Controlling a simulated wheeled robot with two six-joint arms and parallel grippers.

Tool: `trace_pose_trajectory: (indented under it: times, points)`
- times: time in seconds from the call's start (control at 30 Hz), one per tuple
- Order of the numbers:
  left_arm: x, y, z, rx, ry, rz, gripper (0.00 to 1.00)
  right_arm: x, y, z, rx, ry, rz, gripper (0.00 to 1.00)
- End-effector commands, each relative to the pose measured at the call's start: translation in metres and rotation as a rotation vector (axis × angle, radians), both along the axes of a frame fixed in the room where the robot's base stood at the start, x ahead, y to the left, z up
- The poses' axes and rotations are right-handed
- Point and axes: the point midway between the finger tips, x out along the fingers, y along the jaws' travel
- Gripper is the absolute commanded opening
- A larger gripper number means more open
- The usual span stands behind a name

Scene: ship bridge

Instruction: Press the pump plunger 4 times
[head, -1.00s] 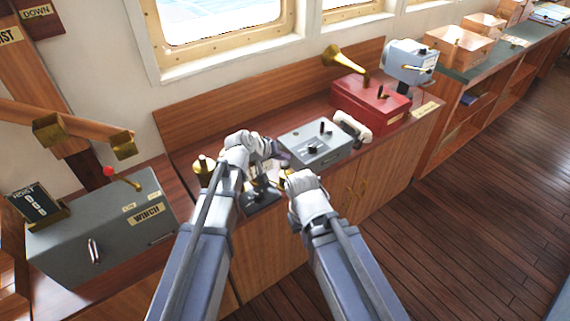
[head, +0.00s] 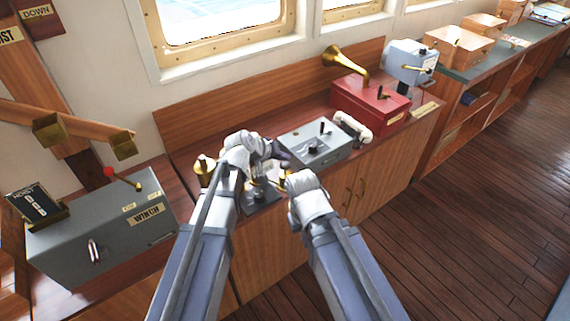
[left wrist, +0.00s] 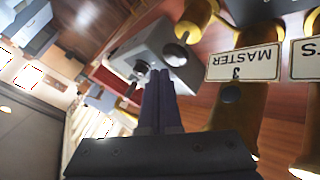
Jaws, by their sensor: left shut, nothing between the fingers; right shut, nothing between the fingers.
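No part is clearly recognizable as the pump plunger. A small device on a dark base plate (head: 262,198) stands on the counter between my arms, its upper part mostly hidden by my left gripper. My left gripper (head: 282,160) is above and beside this device, its dark fingers closed and empty. In the left wrist view, the closed fingers (left wrist: 160,100) point toward a grey box (left wrist: 150,52), beside brass fittings, one with a dark round knob (left wrist: 189,30). My right gripper (head: 285,183) is lower and right of the device, shut and empty; I see no contact.
A grey winch box (head: 100,232) with a red-knobbed lever is at left. A brass fitting (head: 204,168) stands by my left wrist. A grey control box (head: 317,147), white handset (head: 353,127) and red horn box (head: 370,105) fill the counter to the right. The floor is clear.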

Motion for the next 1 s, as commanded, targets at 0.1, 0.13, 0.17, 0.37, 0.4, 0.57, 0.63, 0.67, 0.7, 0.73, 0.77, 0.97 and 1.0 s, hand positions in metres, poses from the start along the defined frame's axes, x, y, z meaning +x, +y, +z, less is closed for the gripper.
trace_pose_trajectory:
  times: [0.1, 0.13, 0.17, 0.37, 0.4, 0.57, 0.63, 0.67, 0.7, 0.73, 0.77, 0.97, 1.0]
  points:
    - [0.0, 0.0, 0.0, 0.0, 0.0, 0.0, 0.0, 0.0, 0.0, 0.0, 0.0, 0.0, 0.0, 0.0]
    - [0.0, 0.0, 0.0, 0.0, 0.0, 0.0, 0.0, 0.0, 0.0, 0.0, 0.0, 0.0, 0.0, 0.0]
    - [0.0, 0.0, 0.0, 0.0, 0.0, 0.0, 0.0, 0.0, 0.0, 0.0, 0.0, 0.0, 0.0, 0.0]
    - [0.0, 0.0, -0.0017, 0.0, 0.0, 0.0, 0.0, 0.0, 0.0, -0.0017, 0.0, 0.0, 0.0, 0.0]
    - [-0.0001, 0.0, -0.003, 0.0, 0.0, 0.0, 0.0, 0.0, 0.0, -0.003, 0.0, 0.0, 0.0, 0.0]
    - [-0.0001, 0.0, -0.0088, 0.0, 0.0, 0.0, 0.0, 0.0, 0.0, -0.0088, 0.0, 0.0, 0.0, 0.0]
    - [0.0, 0.0, -0.0092, 0.0, 0.0, 0.0, 0.0, 0.0, 0.0, -0.0093, 0.0, 0.0, 0.0, 0.0]
    - [0.0, 0.0, -0.0091, 0.0, 0.0, 0.0, 0.0, 0.0, 0.0, -0.009, 0.0, 0.0, 0.0, 0.0]
    - [-0.0001, 0.0, -0.0085, 0.0, 0.0, 0.0, 0.0, 0.0, 0.0, -0.0086, 0.0, 0.0, 0.0, 0.0]
    - [-0.0001, 0.0, -0.0084, 0.0, 0.0, 0.0, 0.0, 0.0, 0.0, -0.0084, 0.0, 0.0, 0.0, 0.0]
    - [0.0, 0.0, -0.0083, 0.0, 0.0, 0.0, 0.0, 0.0, 0.0, -0.0084, 0.0, 0.0, 0.0, 0.0]
    - [-0.0001, 0.0, -0.0085, 0.0, 0.0, 0.0, 0.0, 0.0, 0.0, -0.0086, 0.0, 0.0, 0.0, 0.0]
    - [-0.0001, 0.0, -0.0088, 0.0, 0.0, 0.0, 0.0, 0.0, 0.0, -0.0088, 0.0, 0.0, 0.0, 0.0]
